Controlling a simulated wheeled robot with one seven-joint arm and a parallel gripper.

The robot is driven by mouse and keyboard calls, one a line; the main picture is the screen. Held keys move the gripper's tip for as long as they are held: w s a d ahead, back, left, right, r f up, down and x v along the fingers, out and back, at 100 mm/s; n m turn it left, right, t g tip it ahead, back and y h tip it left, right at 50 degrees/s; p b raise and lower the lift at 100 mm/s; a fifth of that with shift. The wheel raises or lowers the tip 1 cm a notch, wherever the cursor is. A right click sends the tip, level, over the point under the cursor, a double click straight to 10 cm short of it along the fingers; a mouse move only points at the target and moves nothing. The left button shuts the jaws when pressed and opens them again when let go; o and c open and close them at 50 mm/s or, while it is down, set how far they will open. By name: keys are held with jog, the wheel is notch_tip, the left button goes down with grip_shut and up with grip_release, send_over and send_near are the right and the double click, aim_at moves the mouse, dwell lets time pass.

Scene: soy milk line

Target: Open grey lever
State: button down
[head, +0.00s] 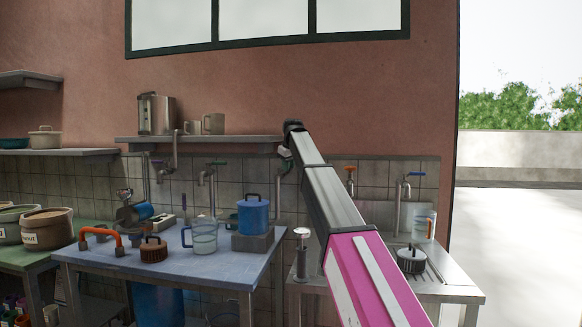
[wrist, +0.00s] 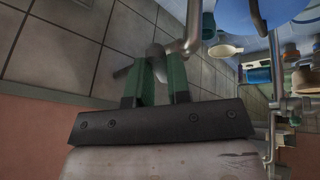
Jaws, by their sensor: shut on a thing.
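My gripper (wrist: 157,78) has two green fingers and is shut around a grey lever (wrist: 158,62) on a tap, in the wrist view. The tap's bent metal pipe (wrist: 188,38) rises just beyond the fingers. Part of the lever is hidden between the fingers. In the head view my gripper (head: 285,153) is at the tiled wall under the shelf's right end, by a wall pipe (head: 279,200). The lever cannot be made out there.
Other wall taps have purple (head: 157,162), green (head: 218,163), orange (head: 350,167) and blue (head: 416,174) handles. A shelf (head: 225,141) runs just left of my gripper. Below is a blue table (head: 175,268) with a blue pot (head: 253,217) and glass jug (head: 203,238).

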jog(key=shift+s+a+m+g+h, duration=0.2)
jog(key=shift+a+m+h, duration=0.65)
jog(key=shift+m, duration=0.9)
jog(key=shift+s+a+m+g+h, duration=0.15)
jog(key=shift+a+m+h, duration=0.4)
jog(key=shift+a+m, duration=0.85)
jog(key=shift+s+a+m+g+h, duration=0.15)
jog(key=shift+a+m+h, duration=0.5)
jog(key=shift+m, duration=1.4)
jog(key=c, duration=1.1)
grip_release()
jog(key=shift+s+r, duration=0.1)
jog(key=shift+r, duration=0.05)
jog(key=v, duration=1)
jog(key=shift+s+a+r, duration=0.1)
jog(key=shift+s+r, duration=0.1)
